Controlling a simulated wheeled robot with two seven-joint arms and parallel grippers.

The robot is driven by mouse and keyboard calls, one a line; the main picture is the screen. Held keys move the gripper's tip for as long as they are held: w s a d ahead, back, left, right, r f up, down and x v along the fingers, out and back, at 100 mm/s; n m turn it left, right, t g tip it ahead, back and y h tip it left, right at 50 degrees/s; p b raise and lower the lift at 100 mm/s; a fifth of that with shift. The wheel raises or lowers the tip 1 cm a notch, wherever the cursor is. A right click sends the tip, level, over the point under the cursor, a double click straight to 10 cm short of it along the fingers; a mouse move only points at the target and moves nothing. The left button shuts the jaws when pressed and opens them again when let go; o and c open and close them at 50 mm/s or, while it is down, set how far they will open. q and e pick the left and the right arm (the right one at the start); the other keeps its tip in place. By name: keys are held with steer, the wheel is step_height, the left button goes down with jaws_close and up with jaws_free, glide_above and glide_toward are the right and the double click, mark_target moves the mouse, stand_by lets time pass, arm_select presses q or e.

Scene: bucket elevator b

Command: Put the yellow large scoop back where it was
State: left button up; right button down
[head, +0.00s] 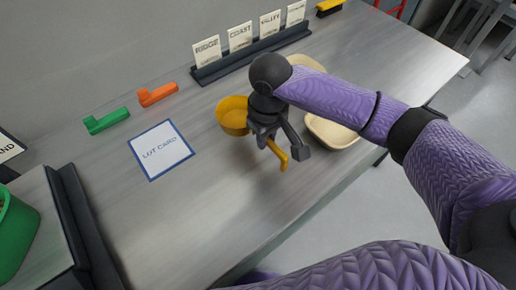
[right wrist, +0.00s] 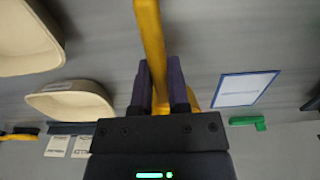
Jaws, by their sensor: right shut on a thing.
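The yellow large scoop has a round bowl (head: 233,115) just left of my right gripper (head: 274,140), over the grey table. Its handle (head: 281,160) passes through the jaws and sticks out toward the table's front. My right gripper is shut on that handle. In the right wrist view the handle (right wrist: 150,40) runs up from between the two fingers (right wrist: 163,88), and part of the bowl is hidden behind the gripper. I cannot tell whether the scoop touches the table. My left gripper is not in view.
A blue-edged "LOT CARD" (head: 160,150) lies left of the scoop. Green (head: 107,121) and orange (head: 157,95) items lie behind it. A dark rack (head: 250,60) holds upright name cards. Cream trays (head: 332,132) stand right of the gripper. A green container (head: 15,235) is at left.

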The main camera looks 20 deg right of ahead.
step_height(320, 180, down, 6)
steer(key=shift+f+b, duration=0.15)
steer(key=shift+b, duration=1)
steer(key=shift+f, duration=0.35)
steer(key=shift+r, duration=0.2)
steer(key=c, duration=0.6)
jaws_free()
steer(key=shift+f, duration=0.15)
step_height(320, 180, up, 12)
steer(key=p, duration=0.5)
steer(key=shift+s+r, duration=0.15)
steer(key=shift+r, duration=0.05)
